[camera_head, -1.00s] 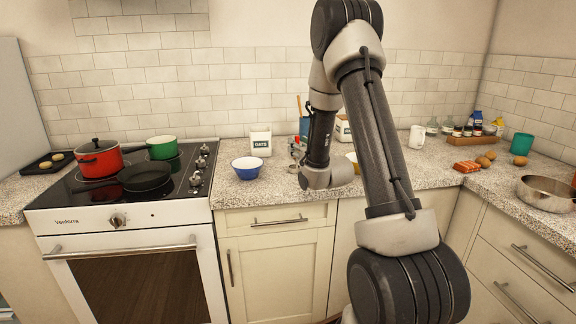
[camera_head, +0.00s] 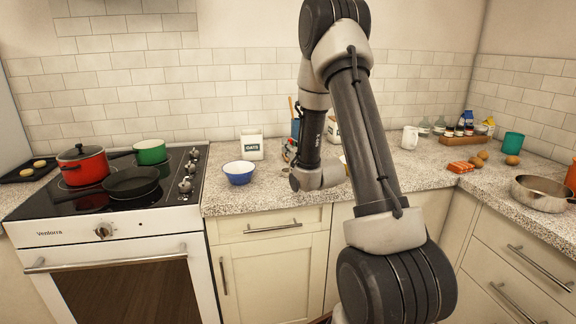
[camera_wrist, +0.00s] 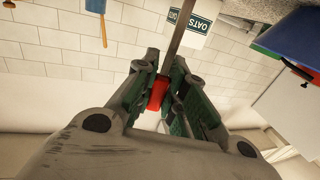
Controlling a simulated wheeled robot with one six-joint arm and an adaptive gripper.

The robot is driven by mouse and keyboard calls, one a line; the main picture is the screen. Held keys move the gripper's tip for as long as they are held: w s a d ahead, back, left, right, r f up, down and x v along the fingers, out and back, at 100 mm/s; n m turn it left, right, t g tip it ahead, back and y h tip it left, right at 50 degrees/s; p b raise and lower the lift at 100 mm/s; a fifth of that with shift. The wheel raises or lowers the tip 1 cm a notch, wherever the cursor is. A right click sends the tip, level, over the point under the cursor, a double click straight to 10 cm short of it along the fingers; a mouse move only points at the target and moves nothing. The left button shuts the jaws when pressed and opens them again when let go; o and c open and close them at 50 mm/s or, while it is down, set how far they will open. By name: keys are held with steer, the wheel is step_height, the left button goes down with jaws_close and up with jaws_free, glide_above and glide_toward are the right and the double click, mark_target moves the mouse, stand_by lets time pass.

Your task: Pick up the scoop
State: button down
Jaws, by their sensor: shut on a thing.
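In the wrist view my gripper (camera_wrist: 169,72) is closed around the red grip of a tool. A thin grey metal shaft runs up from that grip out of the picture. I take this as the scoop (camera_wrist: 158,93); its far end is out of view. In the head view my arm hides most of my gripper, beside the oats containers at the back of the counter, and the scoop cannot be made out there.
A white oats container (camera_head: 251,146) and a blue bowl (camera_head: 239,173) stand on the counter left of my arm. The stove holds a red pot (camera_head: 84,168), a green pot (camera_head: 150,151) and a black pan (camera_head: 131,183). A white mug (camera_head: 409,138) stands to the right.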

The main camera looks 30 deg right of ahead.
steer(key=shift+r, duration=0.1)
step_height(320, 180, up, 10)
steer(key=shift+f, duration=0.1)
steer(key=shift+a, duration=0.1)
stand_by(0.6)
